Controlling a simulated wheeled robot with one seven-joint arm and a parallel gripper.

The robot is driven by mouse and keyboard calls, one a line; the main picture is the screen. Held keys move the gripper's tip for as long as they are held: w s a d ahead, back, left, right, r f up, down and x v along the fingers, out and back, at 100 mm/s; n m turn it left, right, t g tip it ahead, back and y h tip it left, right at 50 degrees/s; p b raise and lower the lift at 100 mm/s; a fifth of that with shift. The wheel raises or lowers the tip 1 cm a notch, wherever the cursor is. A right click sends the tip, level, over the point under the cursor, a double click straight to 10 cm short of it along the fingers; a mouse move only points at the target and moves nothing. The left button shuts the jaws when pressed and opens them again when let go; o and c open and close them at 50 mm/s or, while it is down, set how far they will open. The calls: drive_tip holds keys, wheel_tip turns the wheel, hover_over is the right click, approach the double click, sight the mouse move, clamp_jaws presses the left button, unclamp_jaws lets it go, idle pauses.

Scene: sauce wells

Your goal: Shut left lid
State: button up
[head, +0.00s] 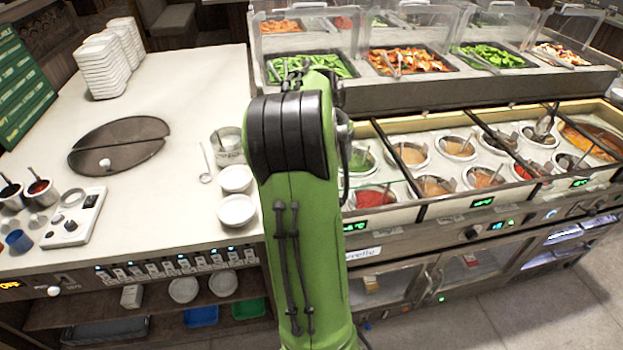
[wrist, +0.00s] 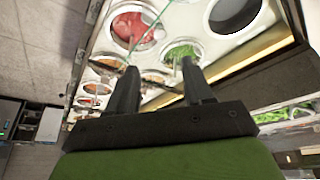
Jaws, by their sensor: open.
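The sauce well counter (head: 440,213) stands right of my arm in the head view. Its round wells hold red, green and orange-brown sauces. A slanting dark bar (head: 396,158) with thin clear edges beside it crosses the left wells; I cannot tell surely whether this is the left lid or how far open it is. My arm hides the counter's left end. In the wrist view my gripper (wrist: 162,70) is open and empty, its fingers apart over the wells. A green well (wrist: 181,54) shows just beyond the fingertips, and a red well (wrist: 133,27) lies further off.
Clear-covered food trays (head: 410,62) stand behind the wells. A white worktop (head: 160,205) lies left of my arm, with bowls (head: 237,210), stacked white dishes (head: 102,68) and a round dark two-part cover (head: 120,145). Ladles (head: 543,125) stick up from wells at the right.

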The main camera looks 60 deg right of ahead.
drive_tip(key=b, duration=0.3)
approach(344, 179)
drive_tip(key=x, duration=0.9)
drive_tip(key=shift+f, duration=0.1)
clamp_jaws()
